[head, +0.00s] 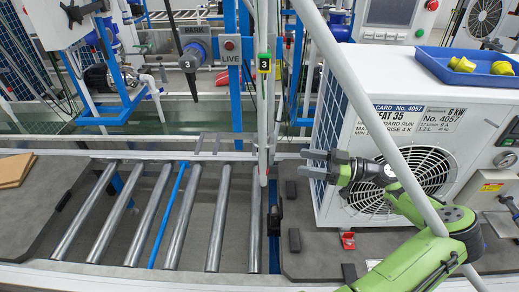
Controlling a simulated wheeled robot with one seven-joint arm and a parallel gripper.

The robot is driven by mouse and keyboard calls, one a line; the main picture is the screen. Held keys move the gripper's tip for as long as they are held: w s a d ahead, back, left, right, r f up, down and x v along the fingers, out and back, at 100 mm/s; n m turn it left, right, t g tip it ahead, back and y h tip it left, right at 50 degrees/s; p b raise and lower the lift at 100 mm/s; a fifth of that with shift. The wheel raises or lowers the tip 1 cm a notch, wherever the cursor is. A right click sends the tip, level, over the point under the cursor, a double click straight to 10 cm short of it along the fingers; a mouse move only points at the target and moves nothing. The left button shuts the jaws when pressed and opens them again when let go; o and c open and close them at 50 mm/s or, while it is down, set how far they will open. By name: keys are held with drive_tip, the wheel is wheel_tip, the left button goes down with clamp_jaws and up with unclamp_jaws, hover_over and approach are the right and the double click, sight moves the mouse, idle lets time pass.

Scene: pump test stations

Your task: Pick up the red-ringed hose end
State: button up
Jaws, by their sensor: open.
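My gripper (306,163) is open and empty, its dark fingers pointing left in front of the white heat pump unit. A dark, rounded fitting (190,62) sits under the PARK sign at the back, with a black piece hanging below it. It is too small to tell whether this is the red-ringed hose end. My gripper is apart from it, to its right and nearer to me. No red ring can be made out clearly on any hose.
The white heat pump unit (372,115) stands at right behind my gripper, with a blue tray (440,68) on top. A roller conveyor (150,215) fills the left foreground. A pale upright post (263,110) carries a number 3 tag. A small red piece (348,240) lies on the mat.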

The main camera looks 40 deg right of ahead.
sight(263, 155)
drive_tip(key=p+x, duration=0.1)
drive_tip(key=x, duration=1.2)
drive_tip(key=shift+w+f, duration=0.1)
drive_tip(key=shift+w, duration=0.1)
drive_tip(key=shift+s, duration=0.2)
drive_tip(key=shift+c, duration=0.2)
clamp_jaws()
